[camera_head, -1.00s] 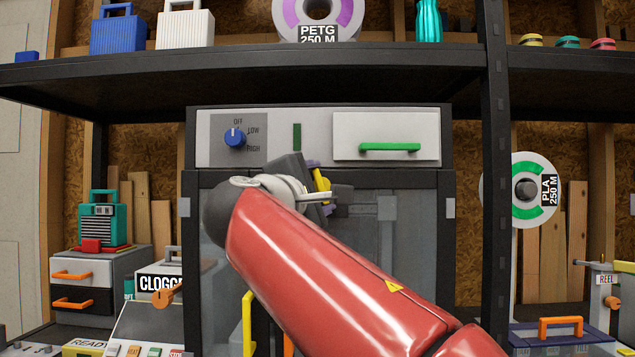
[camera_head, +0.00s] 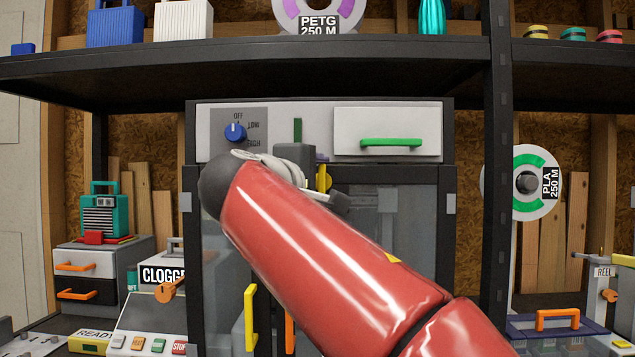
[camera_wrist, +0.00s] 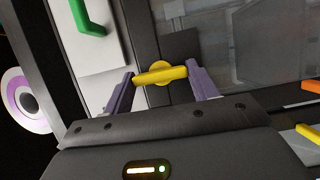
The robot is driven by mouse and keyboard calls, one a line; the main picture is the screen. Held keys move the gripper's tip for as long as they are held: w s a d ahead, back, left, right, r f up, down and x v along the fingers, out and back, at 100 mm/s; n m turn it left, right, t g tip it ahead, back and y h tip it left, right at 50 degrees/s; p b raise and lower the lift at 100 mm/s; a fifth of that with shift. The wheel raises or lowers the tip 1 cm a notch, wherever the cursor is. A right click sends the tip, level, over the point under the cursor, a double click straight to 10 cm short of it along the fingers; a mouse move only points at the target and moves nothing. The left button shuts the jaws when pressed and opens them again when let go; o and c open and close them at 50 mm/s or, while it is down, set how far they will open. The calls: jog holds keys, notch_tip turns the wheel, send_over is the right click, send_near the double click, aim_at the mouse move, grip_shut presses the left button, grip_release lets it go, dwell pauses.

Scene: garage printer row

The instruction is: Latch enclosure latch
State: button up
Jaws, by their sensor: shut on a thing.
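The enclosure latch (camera_wrist: 172,73) is a yellow bar on a round yellow hub, set on the dark front frame of the enclosure (camera_head: 444,240). In the wrist view my gripper (camera_wrist: 161,70) has one purple-grey finger at each end of the bar and is shut on it. In the head view a yellow piece of the latch (camera_head: 323,178) shows upright just beyond my wrist. My red arm and wrist hide most of the gripper and part of the enclosure's glazed front there.
The enclosure's top panel has a blue knob (camera_head: 235,132), a green strip (camera_head: 297,130) and a drawer with a green handle (camera_head: 391,143). A dark shelf (camera_head: 240,68) runs above. Yellow (camera_head: 250,318) and orange (camera_head: 289,332) handles stand low in front.

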jog(key=o, duration=1)
jog(key=v, duration=0.7)
jog(key=shift+s+a+b, duration=0.15)
jog(key=shift+s+b, duration=0.2)
